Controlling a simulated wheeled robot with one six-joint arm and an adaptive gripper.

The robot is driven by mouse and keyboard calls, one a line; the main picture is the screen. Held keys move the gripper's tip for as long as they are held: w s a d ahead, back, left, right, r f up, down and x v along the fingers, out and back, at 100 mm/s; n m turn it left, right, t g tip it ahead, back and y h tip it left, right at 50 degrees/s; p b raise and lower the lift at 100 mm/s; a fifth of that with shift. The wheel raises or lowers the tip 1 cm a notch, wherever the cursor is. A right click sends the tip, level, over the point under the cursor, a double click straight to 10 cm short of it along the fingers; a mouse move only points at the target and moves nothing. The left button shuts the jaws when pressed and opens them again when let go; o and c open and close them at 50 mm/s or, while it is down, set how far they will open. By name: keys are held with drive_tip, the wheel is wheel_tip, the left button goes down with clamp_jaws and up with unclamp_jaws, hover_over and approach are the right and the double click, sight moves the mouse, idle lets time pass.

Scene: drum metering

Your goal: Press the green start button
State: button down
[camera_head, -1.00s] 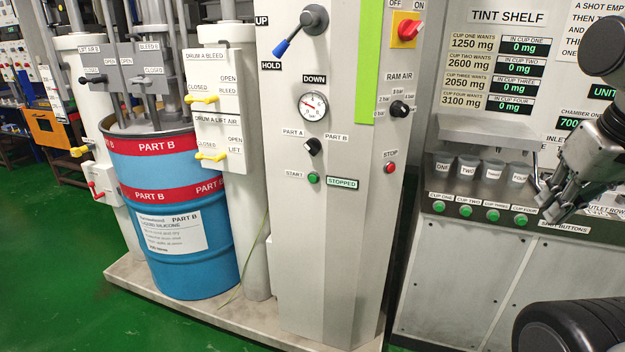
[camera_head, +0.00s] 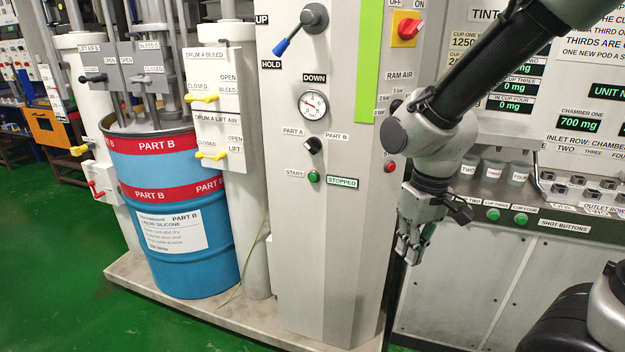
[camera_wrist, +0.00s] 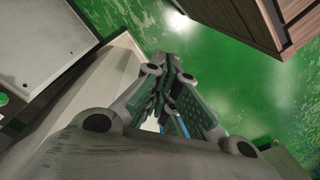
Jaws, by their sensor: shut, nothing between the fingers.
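The green start button (camera_head: 313,177) is on the grey cabinet front, right of the START label and left of a green-lit STOPPED sign (camera_head: 342,183). My gripper (camera_head: 411,258) is shut and empty. It points downward in front of the cabinet's right edge, to the right of the start button and lower than it. In the wrist view my shut fingers (camera_wrist: 178,75) show above green floor, and the start button cannot be made out there. The red stop button (camera_head: 390,167) shows just left of my wrist, its label hidden by my arm.
A pressure gauge (camera_head: 313,106) and a black selector knob (camera_head: 312,145) sit above the start button. A blue drum (camera_head: 190,245) stands left on a pale plinth. The tint shelf, with cups (camera_head: 493,168) and green shot buttons (camera_head: 520,219), is behind my arm.

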sight(313, 177)
drive_tip(key=w+a+f+m+t+y, duration=0.1)
drive_tip(key=w+a+f+t+y, duration=0.2)
drive_tip(key=a+f, duration=0.6)
drive_tip(key=w+a+f+m+t, duration=0.1)
drive_tip(key=w+a+f+t, duration=0.35)
drive_tip(key=a, duration=0.75)
drive_tip(key=w+a+r+m+t+y, duration=0.1)
drive_tip(key=w+r+m+t, duration=0.1)
drive_tip(key=w+r, duration=0.3)
drive_tip(key=w+a+r+m+t+y, duration=0.1)
drive_tip(key=w+r+m+t+y, duration=0.1)
drive_tip(key=w+r+t, duration=0.3)
drive_tip(key=shift+a+r+m+y, duration=0.3)
drive_tip(key=shift+r+m, duration=0.3)
drive_tip(key=shift+r, duration=0.05)
drive_tip(key=shift+w, duration=0.2)
drive_tip(key=shift+w+d, duration=0.45)
drive_tip(key=shift+w, duration=0.95)
drive_tip(key=shift+w+d, duration=0.45)
drive_tip(key=shift+w, duration=0.9)
drive_tip(key=shift+w+d, duration=0.45)
drive_tip(key=shift+w, duration=0.95)
drive_tip(key=shift+w+d, duration=0.15)
drive_tip(key=shift+w, duration=0.2)
